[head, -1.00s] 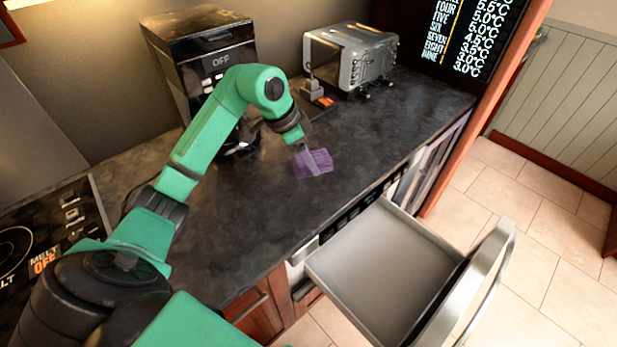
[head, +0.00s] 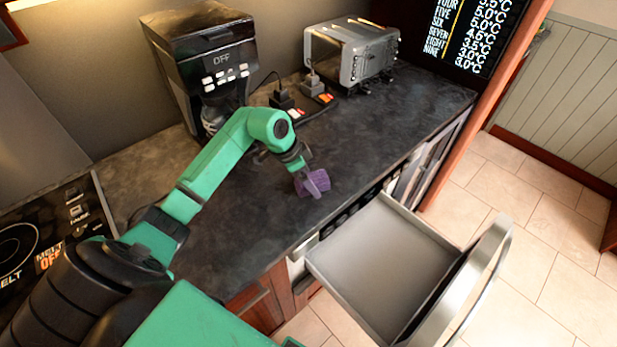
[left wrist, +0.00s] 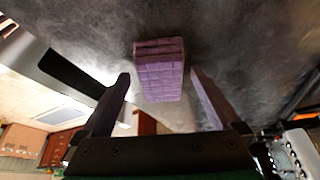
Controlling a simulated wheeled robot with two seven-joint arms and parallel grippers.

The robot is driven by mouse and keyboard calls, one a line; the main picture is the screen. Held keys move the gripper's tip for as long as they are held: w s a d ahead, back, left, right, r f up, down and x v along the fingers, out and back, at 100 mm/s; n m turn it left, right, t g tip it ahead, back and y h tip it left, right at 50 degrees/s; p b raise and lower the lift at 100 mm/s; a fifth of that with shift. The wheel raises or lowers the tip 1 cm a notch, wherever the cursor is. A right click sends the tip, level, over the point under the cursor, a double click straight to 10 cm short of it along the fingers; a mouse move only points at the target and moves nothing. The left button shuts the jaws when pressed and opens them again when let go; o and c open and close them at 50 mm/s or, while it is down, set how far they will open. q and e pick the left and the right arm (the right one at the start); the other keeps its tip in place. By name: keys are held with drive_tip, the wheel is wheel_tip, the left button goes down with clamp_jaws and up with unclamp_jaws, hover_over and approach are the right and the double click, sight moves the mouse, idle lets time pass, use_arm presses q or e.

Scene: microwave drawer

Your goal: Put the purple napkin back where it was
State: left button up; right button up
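The purple napkin (head: 308,186) is a small folded block at the counter's front part, behind the open drawer. My left gripper (head: 315,180) is at it, with a finger crossing in front of it in the head view. In the left wrist view the napkin (left wrist: 159,72) shows grid-like creases and lies between and beyond the fingertips of my left gripper (left wrist: 160,76). The fingers are apart, with a gap visible on both sides of the napkin. Whether the napkin rests flat on the counter is hard to tell. My right gripper is in neither view.
An open, empty metal drawer (head: 375,262) juts out from under the dark counter (head: 395,130). A coffee machine (head: 205,60), a toaster (head: 352,52) and a power strip (head: 310,108) stand at the back. A stovetop (head: 30,240) is at the left. The counter's right part is clear.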

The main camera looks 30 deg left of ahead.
use_arm(q)
drive_tip(key=shift+r, duration=0.15)
drive_tip(key=b+v, duration=0.2)
drive_tip(key=v, duration=1)
